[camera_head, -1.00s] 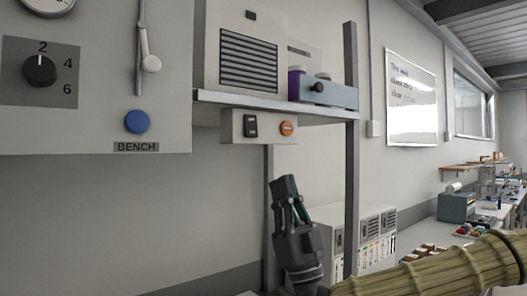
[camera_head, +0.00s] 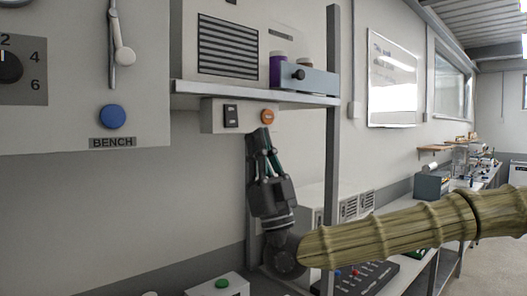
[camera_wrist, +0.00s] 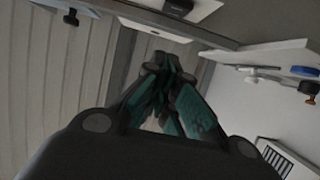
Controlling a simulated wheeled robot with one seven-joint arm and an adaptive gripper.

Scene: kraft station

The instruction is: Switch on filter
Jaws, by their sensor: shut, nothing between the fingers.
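A grey switch box (camera_head: 208,118) hangs under the wall shelf, below a pale unit with a dark slatted grille (camera_head: 228,45), probably the filter. On its front are a black rocker switch (camera_head: 231,116) and a round orange button (camera_head: 267,116). The rocker's position is too small to tell. My gripper (camera_head: 261,134) points up with its fingers together and nothing between them. Its tips are at the box's lower edge, just below the orange button. I cannot tell whether they touch. The wrist view shows the closed fingers (camera_wrist: 165,68) from behind.
A shelf (camera_head: 250,95) with a purple-wrapped jar (camera_head: 278,70) is above, and a grey post (camera_head: 332,150) stands right of my gripper. A panel with a blue BENCH button (camera_head: 112,116) is at left. A green button box (camera_head: 221,284) sits below.

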